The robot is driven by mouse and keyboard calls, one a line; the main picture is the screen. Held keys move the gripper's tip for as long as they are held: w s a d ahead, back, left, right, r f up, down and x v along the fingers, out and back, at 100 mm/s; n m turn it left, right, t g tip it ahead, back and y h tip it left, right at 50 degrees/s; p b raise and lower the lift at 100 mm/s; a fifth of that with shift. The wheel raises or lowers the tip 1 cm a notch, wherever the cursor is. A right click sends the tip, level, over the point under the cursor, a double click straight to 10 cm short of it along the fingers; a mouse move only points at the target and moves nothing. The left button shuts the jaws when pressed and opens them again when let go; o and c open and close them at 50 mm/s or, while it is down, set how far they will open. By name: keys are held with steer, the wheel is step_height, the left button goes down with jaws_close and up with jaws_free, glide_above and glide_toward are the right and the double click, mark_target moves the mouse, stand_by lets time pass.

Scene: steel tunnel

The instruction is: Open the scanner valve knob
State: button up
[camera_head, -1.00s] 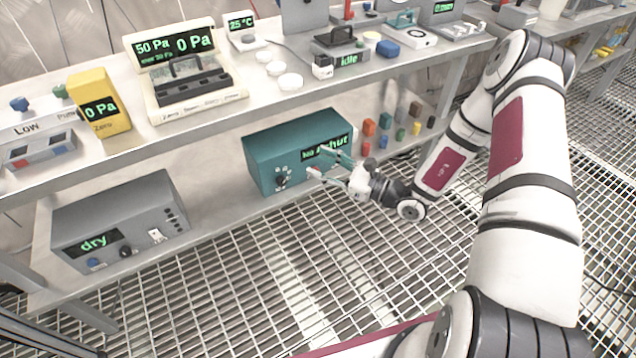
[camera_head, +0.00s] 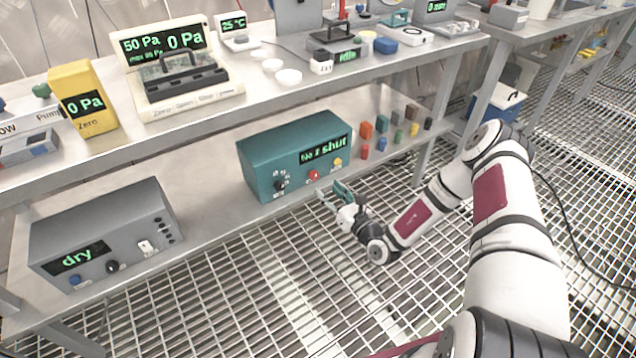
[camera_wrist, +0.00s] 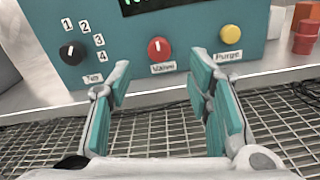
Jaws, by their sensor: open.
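The teal scanner box (camera_head: 296,160) stands on the lower shelf, its display (camera_head: 324,149) showing "shut". On its front are a black dial (camera_head: 280,184) at left, a red knob (camera_head: 314,175) in the middle and a yellow knob (camera_head: 338,162) at right. In the wrist view the black dial (camera_wrist: 72,52) has numbers 1 to 4 around it. The red knob (camera_wrist: 159,49) has a label below that looks like "Valve", and the yellow knob (camera_wrist: 230,34) one like "Purge". My gripper (camera_wrist: 161,72) is open and empty, apart from the box, with the red knob between its fingers in view.
Small coloured blocks (camera_head: 381,144) stand on the shelf right of the box. A grey box (camera_head: 105,236) with "dry" on its display stands at left. The upper shelf (camera_head: 330,88) overhangs with instruments on it. Open grating floor (camera_head: 290,300) lies in front.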

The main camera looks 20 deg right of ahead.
mark_target(316, 177)
steer(key=b+x, duration=0.1)
steer(key=x, duration=0.5)
steer(key=shift+w+a+b, duration=0.15)
steer(key=shift+w+b, duration=0.2)
steer(key=shift+b, duration=0.05)
jaws_close()
